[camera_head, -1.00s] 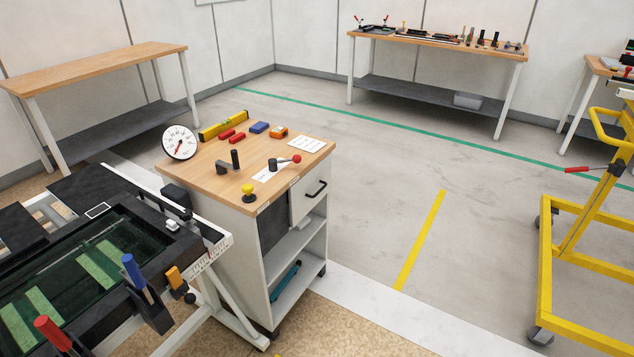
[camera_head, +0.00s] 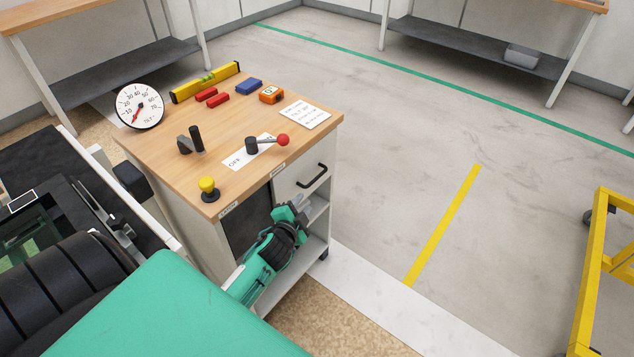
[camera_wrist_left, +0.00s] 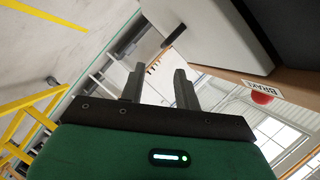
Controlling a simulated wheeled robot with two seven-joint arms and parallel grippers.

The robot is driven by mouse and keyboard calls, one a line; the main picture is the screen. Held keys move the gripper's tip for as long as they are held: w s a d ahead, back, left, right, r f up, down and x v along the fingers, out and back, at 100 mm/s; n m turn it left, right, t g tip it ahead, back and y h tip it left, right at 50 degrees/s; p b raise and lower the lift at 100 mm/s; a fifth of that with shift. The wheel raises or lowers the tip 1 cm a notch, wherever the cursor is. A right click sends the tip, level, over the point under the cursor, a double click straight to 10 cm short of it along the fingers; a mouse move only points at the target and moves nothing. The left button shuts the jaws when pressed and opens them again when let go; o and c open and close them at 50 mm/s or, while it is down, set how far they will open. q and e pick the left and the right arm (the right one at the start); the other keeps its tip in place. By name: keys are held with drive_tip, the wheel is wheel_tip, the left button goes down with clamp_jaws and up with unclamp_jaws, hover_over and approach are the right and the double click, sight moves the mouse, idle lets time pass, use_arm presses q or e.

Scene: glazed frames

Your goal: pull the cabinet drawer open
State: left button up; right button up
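The cabinet (camera_head: 207,241) has a wooden top and a white drawer (camera_head: 291,183) at its upper right front, which looks shut. The drawer's black bar handle (camera_head: 313,177) shows fully in the head view. In the left wrist view the handle (camera_wrist_left: 173,37) sticks out from the white drawer front (camera_wrist_left: 215,30), beyond the fingertips. My left gripper (camera_head: 297,205) is in front of the cabinet, a little below and left of the handle. Its two fingers (camera_wrist_left: 158,72) are apart with nothing between them. My right gripper is out of view.
On the cabinet top are a dial gauge (camera_head: 139,105), a yellow level (camera_head: 205,82), a red-knobbed lever (camera_head: 282,140) and a yellow button (camera_head: 207,186). Open shelves lie below the drawer. A yellow frame (camera_head: 596,265) stands at right. Floor between is clear.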

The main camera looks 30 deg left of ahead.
sight(316, 179)
use_arm(q)
drive_tip(key=x, duration=0.4)
drive_tip(key=r+x, duration=0.1)
drive_tip(key=x, duration=0.8)
drive_tip(key=shift+w+a+r, duration=0.1)
drive_tip(key=shift+w+a, duration=0.05)
drive_tip(key=shift+w, duration=0.25)
clamp_jaws()
